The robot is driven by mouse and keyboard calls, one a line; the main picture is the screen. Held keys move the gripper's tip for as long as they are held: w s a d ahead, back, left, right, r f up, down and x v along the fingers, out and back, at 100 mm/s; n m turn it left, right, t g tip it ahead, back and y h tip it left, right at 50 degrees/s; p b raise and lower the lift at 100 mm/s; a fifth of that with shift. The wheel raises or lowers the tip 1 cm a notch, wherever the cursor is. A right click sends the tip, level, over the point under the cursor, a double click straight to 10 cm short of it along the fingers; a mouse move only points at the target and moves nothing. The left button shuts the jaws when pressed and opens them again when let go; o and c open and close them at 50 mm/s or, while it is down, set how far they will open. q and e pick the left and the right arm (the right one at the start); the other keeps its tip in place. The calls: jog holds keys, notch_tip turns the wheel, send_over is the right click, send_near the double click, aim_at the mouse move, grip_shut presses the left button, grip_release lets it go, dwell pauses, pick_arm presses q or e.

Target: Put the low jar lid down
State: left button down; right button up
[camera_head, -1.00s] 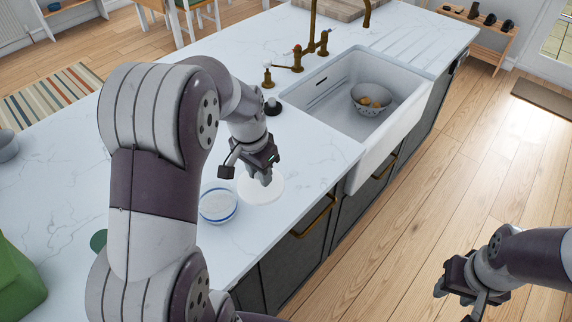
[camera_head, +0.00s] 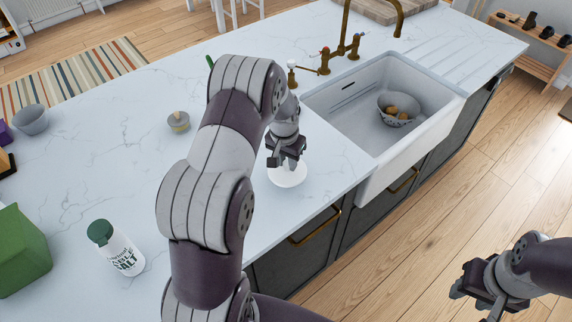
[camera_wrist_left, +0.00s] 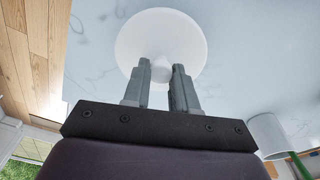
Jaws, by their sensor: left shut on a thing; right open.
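The low jar lid (camera_head: 287,177) is a white disc with a small knob. It also shows in the left wrist view (camera_wrist_left: 160,30), with the knob between the fingers. My left gripper (camera_head: 289,163) is shut on the knob, above the counter near its front edge, left of the sink. I cannot tell whether the lid touches the counter (camera_head: 110,160). My right gripper (camera_head: 480,295) is open and empty over the floor at the lower right.
A white sink (camera_head: 360,105) holds a grey bowl (camera_head: 398,108) with yellowish items. A salt container (camera_head: 118,250), a green object (camera_head: 20,250), a small grey pot (camera_head: 178,122) and a grey bowl (camera_head: 30,120) stand on the counter. My left arm hides part of the counter.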

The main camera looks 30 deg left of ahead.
aim_at(285, 169)
pick_arm(q)
jog(key=shift+a+f, duration=0.25)
jog(key=shift+f, duration=0.05)
notch_tip(285, 169, down, 3)
jog(key=shift+s+r+p, duration=0.15)
jog(key=shift+p, duration=0.65)
jog(key=shift+f, duration=0.5)
jog(key=shift+f+b, duration=0.2)
jog(key=shift+b, duration=0.1)
jog(key=c, duration=0.9)
grip_release()
jog(key=shift+r, duration=0.15)
